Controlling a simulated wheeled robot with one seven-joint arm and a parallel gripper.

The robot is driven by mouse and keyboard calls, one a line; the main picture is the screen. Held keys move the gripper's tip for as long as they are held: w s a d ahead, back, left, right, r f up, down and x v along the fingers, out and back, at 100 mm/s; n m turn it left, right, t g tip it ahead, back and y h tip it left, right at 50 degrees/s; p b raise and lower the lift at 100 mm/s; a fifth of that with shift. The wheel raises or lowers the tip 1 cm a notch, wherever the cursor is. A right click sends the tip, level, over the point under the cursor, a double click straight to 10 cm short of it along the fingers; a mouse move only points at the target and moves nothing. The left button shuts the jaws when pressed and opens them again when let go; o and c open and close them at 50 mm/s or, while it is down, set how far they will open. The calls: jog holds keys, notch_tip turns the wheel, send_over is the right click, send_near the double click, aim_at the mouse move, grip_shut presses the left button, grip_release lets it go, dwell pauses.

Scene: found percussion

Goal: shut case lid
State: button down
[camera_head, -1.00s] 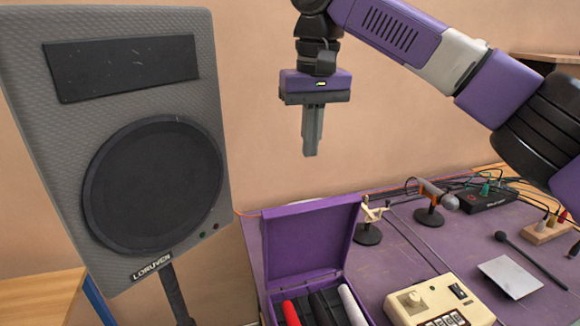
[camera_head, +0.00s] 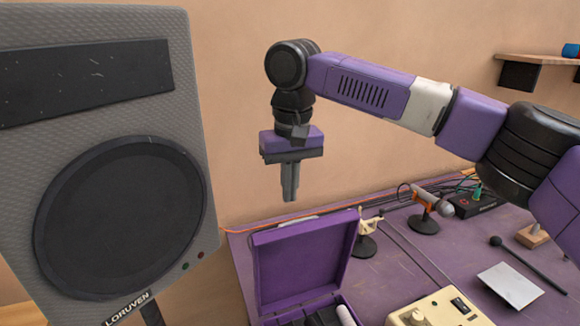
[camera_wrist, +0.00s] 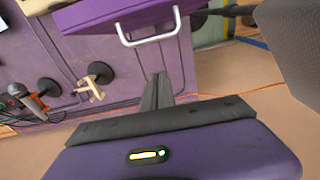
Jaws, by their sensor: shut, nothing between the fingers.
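The purple case stands open at the table's near left, its lid (camera_head: 303,262) raised nearly upright. The case base (camera_head: 352,312) shows only in part at the bottom edge, with dark and white items inside. In the wrist view the lid (camera_wrist: 150,55) appears from behind and above, with a white handle (camera_wrist: 148,28) on the case. My gripper (camera_head: 290,198) is shut and empty, pointing down, above and behind the lid's top edge and apart from it. In the wrist view the closed fingers (camera_wrist: 157,88) point toward the lid.
A large grey speaker (camera_head: 185,90) stands close on the left. Right of the lid are a small figure on a stand (camera_head: 366,228), a microphone (camera_head: 432,203), a cream box (camera_head: 440,312) and a white pad (camera_head: 510,284). A shelf (camera_head: 525,60) is on the wall.

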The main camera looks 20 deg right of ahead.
jog(key=shift+s+f, duration=0.25)
jog(key=shift+s, duration=0.75)
jog(key=shift+s+f, duration=0.25)
jog(key=shift+s, duration=0.7)
